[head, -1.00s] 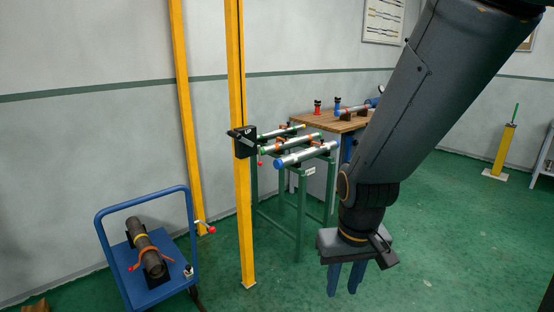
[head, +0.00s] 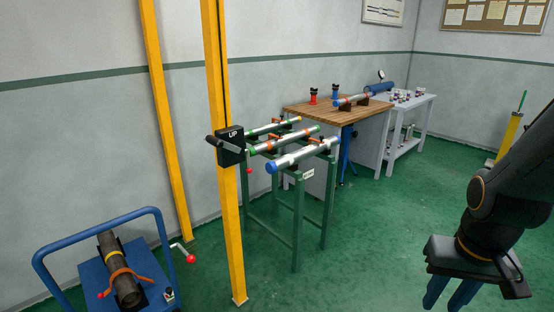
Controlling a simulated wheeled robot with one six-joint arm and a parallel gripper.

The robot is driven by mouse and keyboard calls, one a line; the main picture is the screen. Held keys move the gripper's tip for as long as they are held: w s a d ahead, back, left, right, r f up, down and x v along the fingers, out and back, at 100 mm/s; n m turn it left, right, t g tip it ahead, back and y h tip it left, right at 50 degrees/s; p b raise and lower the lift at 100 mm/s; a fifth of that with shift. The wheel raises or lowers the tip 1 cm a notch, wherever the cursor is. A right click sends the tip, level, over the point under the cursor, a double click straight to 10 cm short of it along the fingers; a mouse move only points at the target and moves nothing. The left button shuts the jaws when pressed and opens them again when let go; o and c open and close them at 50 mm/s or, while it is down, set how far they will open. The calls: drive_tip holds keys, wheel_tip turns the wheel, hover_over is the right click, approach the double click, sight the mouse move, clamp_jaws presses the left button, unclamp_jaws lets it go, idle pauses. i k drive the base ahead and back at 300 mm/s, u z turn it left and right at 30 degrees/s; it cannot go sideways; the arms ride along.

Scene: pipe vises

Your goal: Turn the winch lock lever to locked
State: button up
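A black winch box (head: 231,146) marked "UP" is fixed to the front yellow post (head: 224,215), left of the picture's middle. A dark handle (head: 214,143) sticks out from its left side. A small red knob (head: 249,170) shows just right of the post below the box; I cannot tell which lever it belongs to, nor the lock's setting. My gripper (head: 450,296) is at the lower right, far from the winch. Its two blue fingers point down with a gap between them, and nothing shows in it. The fingertips are partly cut off by the frame's bottom edge.
A green stand (head: 297,215) with several pipes is right behind the post. A blue cart (head: 78,275) with a clamped dark pipe stands at lower left, near a red-knobbed crank (head: 190,258). A wooden bench (head: 318,112) is behind. Green floor is clear between stand and gripper.

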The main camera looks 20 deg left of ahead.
sight(248, 170)
drive_tip(key=u, duration=0.05)
drive_tip(key=i, duration=0.6)
drive_tip(key=u, duration=0.9)
drive_tip(key=i, duration=0.4)
drive_tip(key=u, duration=0.4)
